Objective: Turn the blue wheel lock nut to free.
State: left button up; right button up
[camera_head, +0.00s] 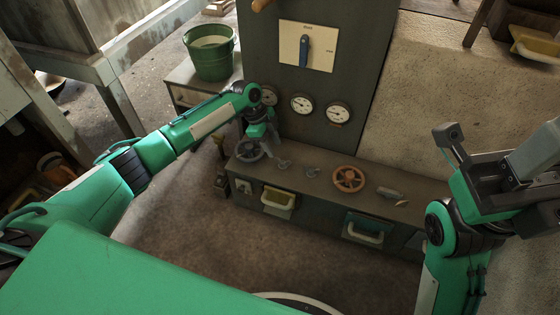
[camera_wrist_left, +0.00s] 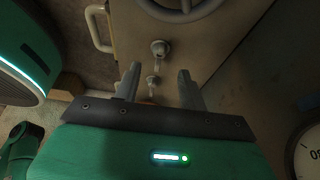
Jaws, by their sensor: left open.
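The blue-grey wheel (camera_head: 248,150) lies on the left part of the bench, partly hidden behind my left gripper. A small grey fitting (camera_head: 282,163) stands just right of it, and a similar one (camera_head: 312,172) farther right; I cannot tell for sure which is the lock nut. In the left wrist view the wheel rim (camera_wrist_left: 182,10) is at the top, with small fittings (camera_wrist_left: 158,48) and (camera_wrist_left: 152,82) below it. My left gripper (camera_head: 262,142) is above the bench, its open fingertips (camera_wrist_left: 160,72) apart with nothing visibly held. My right gripper (camera_head: 485,150) is open and empty at far right.
An orange wheel (camera_head: 348,178) and a grey lever (camera_head: 391,193) stand farther right on the bench. Gauges (camera_head: 302,105) and a blue switch (camera_head: 303,50) are on the upright panel behind. A green bucket (camera_head: 210,55) stands at left. Drawers (camera_head: 278,200) show at the bench front.

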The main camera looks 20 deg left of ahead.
aim_at(282, 162)
pick_arm(q)
jog(key=b+x, duration=0.2)
jog(key=x, duration=0.4)
jog(key=shift+d+f+b, duration=0.1)
jog(key=shift+f+b, duration=0.2)
jog(key=shift+f, duration=0.05)
grip_shut()
